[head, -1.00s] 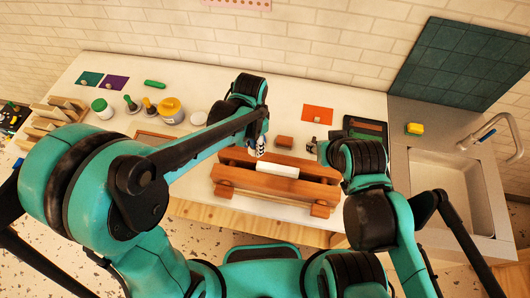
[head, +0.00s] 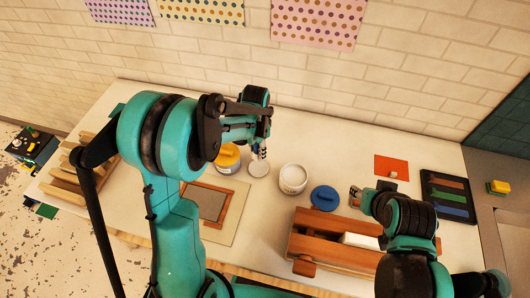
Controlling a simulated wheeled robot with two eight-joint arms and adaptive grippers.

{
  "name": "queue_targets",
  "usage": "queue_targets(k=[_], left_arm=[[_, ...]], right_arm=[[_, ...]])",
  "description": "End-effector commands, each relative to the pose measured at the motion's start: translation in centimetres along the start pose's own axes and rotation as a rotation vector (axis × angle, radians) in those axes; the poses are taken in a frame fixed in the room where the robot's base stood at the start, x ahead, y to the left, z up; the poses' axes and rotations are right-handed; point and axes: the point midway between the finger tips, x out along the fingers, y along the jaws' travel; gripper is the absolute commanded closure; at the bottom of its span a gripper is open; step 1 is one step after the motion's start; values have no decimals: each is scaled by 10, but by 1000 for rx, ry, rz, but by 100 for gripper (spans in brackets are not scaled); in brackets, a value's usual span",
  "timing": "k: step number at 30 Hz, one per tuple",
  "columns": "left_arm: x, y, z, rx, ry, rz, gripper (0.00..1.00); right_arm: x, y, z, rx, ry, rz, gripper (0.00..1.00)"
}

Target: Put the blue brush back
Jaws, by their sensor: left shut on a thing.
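My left gripper (head: 261,151) hangs over the table's middle, just above a round white lid (head: 258,170). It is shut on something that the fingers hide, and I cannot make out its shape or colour. I cannot pick out the blue brush in this view. A round blue lid (head: 325,197) lies beside an open white jar (head: 293,179), right of the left gripper. My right gripper (head: 356,197) is small in view by the back edge of the brown wooden frame; I cannot tell whether it is open.
A brown wooden frame (head: 328,223) with a white roll (head: 359,240) lies at front right. A yellow-lidded jar (head: 228,155) stands left of my gripper, behind a framed screen (head: 206,204). A dark tray with coloured strips (head: 450,183) and an orange card (head: 391,166) lie right.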

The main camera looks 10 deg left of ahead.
Motion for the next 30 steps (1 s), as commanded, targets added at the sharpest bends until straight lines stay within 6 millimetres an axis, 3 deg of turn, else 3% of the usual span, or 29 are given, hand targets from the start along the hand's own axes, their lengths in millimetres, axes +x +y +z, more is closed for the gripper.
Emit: queue_targets(k=[8, 24, 30], left_arm=[[11, -2, 1, -3, 0, 0, 100], [66, -1, 0, -2, 0, 0, 100], [78, -1, 0, -2, 0, 0, 100]], right_arm=[[6, 0, 4, 0, 0, 0, 60], [38, 0, 27, 0, 0, 0, 60], [46, 0, 33, 0, 0, 0, 60]])
